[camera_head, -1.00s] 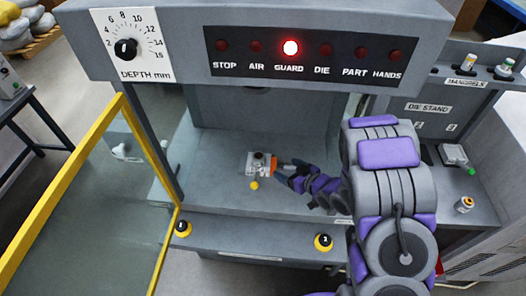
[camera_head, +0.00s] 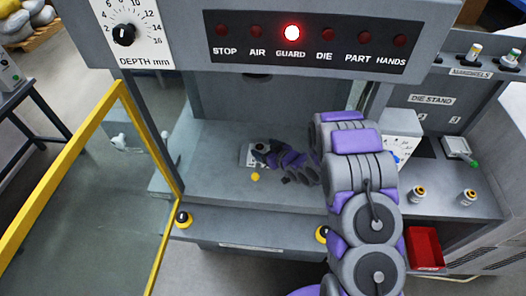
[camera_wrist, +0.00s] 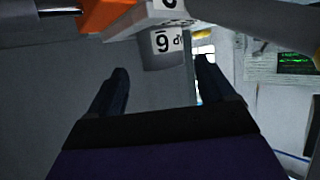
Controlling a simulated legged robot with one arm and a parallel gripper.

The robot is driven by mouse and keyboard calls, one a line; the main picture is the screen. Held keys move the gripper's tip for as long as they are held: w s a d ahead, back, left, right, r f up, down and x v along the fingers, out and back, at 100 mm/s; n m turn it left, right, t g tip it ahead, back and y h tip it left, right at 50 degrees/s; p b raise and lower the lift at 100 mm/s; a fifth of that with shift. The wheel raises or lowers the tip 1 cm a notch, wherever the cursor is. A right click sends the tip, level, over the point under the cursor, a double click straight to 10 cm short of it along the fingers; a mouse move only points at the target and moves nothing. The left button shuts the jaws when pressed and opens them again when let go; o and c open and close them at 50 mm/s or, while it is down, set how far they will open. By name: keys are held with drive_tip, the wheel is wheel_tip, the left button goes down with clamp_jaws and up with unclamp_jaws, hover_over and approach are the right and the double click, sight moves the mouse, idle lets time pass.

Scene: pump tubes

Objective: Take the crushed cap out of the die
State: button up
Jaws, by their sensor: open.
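The die (camera_head: 247,156) is a small pale block on the press bed inside the machine, with a dark round part on top. My gripper (camera_head: 262,152) is at its right side and partly covers it. I cannot tell whether they touch. In the wrist view my gripper (camera_wrist: 165,75) has its two dark fingers spread apart with nothing clearly held between them. A white block with an orange part (camera_wrist: 105,14) and a grey labelled cylinder (camera_wrist: 165,50) show beyond the fingertips. A crushed cap cannot be made out in the die. A small yellow round piece (camera_head: 255,177) lies in front of the die.
The yellow-framed guard door (camera_head: 75,175) stands open at left. The press head with the lamp panel (camera_head: 305,45) hangs above; its GUARD lamp (camera_head: 292,33) is lit red. Black-and-yellow buttons (camera_head: 183,219) line the front edge. A red bin (camera_head: 425,248) stands at right.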

sight(261, 148)
drive_tip(key=a, duration=0.1)
drive_tip(key=w+a+f, duration=0.1)
drive_tip(key=a, duration=0.1)
drive_tip(key=w+a+f, duration=0.1)
drive_tip(key=shift+w+a+f, duration=0.15)
drive_tip(key=shift+w, duration=0.05)
drive_tip(key=shift+w+a+f+b, duration=0.2)
drive_tip(key=shift+w+b, duration=0.1)
drive_tip(key=shift+w+d, duration=0.15)
drive_tip(key=shift+d, duration=0.05)
drive_tip(key=shift+d+r, duration=0.25)
drive_tip(key=shift+d, duration=0.65)
drive_tip(key=shift+c, duration=1.5)
drive_tip(key=shift+a+f, duration=0.1)
drive_tip(key=shift+a, duration=0.75)
drive_tip(key=c, duration=0.5)
drive_tip(key=shift+c, duration=1.2)
drive_tip(key=shift+d, duration=0.35)
drive_tip(key=shift+c, duration=1)
